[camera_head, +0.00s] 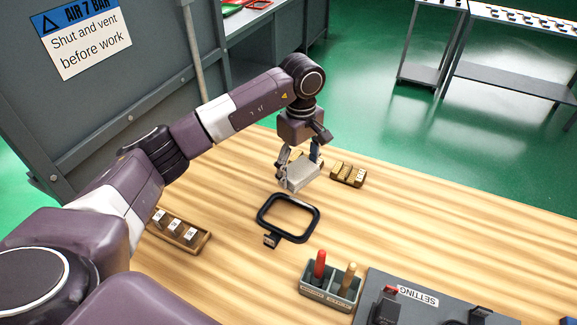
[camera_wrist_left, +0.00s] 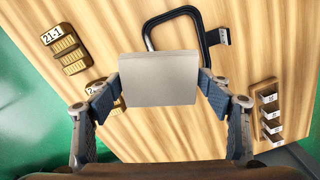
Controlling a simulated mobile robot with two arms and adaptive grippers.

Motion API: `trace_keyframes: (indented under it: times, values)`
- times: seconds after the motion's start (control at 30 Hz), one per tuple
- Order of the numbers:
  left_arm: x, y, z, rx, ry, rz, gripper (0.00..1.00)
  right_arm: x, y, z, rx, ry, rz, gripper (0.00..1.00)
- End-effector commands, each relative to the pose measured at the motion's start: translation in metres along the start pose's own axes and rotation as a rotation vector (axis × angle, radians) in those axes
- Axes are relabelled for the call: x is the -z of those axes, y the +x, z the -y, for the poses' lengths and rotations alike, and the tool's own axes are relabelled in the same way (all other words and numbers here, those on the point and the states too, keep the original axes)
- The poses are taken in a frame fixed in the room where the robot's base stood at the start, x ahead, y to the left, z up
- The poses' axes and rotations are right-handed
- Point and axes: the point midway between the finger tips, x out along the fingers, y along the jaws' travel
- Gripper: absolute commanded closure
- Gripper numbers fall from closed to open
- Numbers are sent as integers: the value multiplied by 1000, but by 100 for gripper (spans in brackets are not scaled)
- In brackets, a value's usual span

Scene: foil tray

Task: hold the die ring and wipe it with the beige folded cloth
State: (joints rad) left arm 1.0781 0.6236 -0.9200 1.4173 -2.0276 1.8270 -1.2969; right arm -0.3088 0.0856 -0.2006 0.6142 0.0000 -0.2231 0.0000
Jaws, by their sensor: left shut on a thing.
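The beige folded cloth (camera_head: 299,176) is a flat, greyish-beige square block. My left gripper (camera_head: 302,162) is shut on it from two opposite sides, above the far part of the wooden table. In the left wrist view the cloth (camera_wrist_left: 158,80) sits between the two fingers and covers part of a black ring. This black rounded-square ring (camera_head: 261,212), which I take as the die ring, lies flat on the table with a small tag at its near side. It is nearer than the cloth in the head view, and no gripper touches it. My right gripper is not in view.
A brass-coloured block rack (camera_head: 348,174) stands right of the gripper, with another partly hidden behind it. A wooden tray of labelled pieces (camera_head: 180,230) lies left. A grey holder with red and tan handles (camera_head: 330,289) and a dark plate marked SETTING (camera_head: 440,312) are in front.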

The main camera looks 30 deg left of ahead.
Motion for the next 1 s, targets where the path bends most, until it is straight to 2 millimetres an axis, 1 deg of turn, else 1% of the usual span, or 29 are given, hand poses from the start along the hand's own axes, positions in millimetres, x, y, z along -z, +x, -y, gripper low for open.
trace_keyframes:
  times: [0.03, 0.13, 0.2, 0.3, 0.5, 0.67, 0.9, 1.0]
  values:
    - [10, 9, -2, 7, -96, 5, 48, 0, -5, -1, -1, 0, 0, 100]
    - [29, 28, -4, 5, -269, 4, 48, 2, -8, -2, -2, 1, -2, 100]
    - [37, 36, -3, 3, -342, 3, 48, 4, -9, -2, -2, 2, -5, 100]
    - [41, 43, -2, 0, -386, 1, 48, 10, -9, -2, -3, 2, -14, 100]
    - [41, 54, -3, -1, -391, 2, 48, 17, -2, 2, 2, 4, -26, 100]
    - [41, 70, -2, 0, -388, 1, 48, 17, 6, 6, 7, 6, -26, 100]
    - [41, 94, -2, 0, -387, 2, 48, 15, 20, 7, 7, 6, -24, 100]
    - [41, 100, -3, -2, -387, 1, 48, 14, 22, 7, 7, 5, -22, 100]
